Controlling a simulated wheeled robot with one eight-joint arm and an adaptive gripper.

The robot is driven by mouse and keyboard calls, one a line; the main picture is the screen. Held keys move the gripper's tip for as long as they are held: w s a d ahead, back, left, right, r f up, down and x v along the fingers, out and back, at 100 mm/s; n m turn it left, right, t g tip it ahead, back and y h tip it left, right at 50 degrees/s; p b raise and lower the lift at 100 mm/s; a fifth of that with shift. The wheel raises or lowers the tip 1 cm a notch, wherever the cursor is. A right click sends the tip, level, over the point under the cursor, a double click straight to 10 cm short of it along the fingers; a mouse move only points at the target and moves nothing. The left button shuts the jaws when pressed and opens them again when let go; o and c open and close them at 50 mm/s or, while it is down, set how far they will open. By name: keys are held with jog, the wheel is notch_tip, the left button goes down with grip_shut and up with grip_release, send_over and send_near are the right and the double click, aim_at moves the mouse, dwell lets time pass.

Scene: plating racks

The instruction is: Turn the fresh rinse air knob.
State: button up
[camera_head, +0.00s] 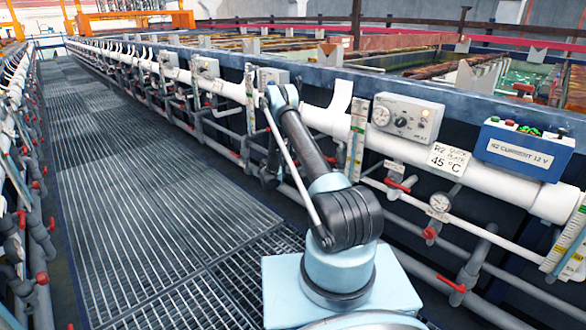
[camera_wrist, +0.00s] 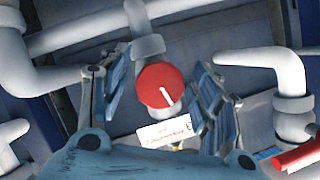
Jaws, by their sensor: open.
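A red round knob (camera_wrist: 158,84) with a white pointer line sits on a grey pipe fitting in the middle of the wrist view. Its pointer slants down to the right. A small white label (camera_wrist: 165,134) is just below it, its print too small to read surely. My gripper (camera_wrist: 163,82) is open, with one blue-padded finger on each side of the knob. Gaps show between the knob and both fingers; I cannot tell how deep the fingers reach. In the head view my arm reaches toward the pipework, and the knob and my fingers cannot be made out.
A thick white pipe (camera_wrist: 265,62) bends close to the right finger. A red handle (camera_wrist: 297,157) is at the lower right. In the head view a control box (camera_head: 407,118) and a blue current box (camera_head: 524,149) stand right of my arm. The grated walkway (camera_head: 130,190) is clear.

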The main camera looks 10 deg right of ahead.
jog(key=shift+w+d+f, duration=0.1)
jog(key=shift+w+d, duration=0.1)
jog(key=shift+w, duration=0.05)
jog(key=shift+c, duration=0.6)
jog(key=c, duration=0.9)
jog(key=shift+c, duration=0.2)
jog(key=n+g+h, duration=0.1)
jog(key=n, duration=0.1)
jog(key=shift+n+g, duration=0.3)
jog(key=n+g+h, duration=0.1)
jog(key=n, duration=0.1)
jog(key=shift+n, duration=0.3)
jog(key=n+g+h, duration=0.1)
jog(key=n, duration=0.2)
jog(key=shift+g, duration=0.4)
jog(key=shift+n+g+h, duration=0.5)
jog(key=shift+n+h, duration=0.3)
jog(key=shift+n, duration=0.4)
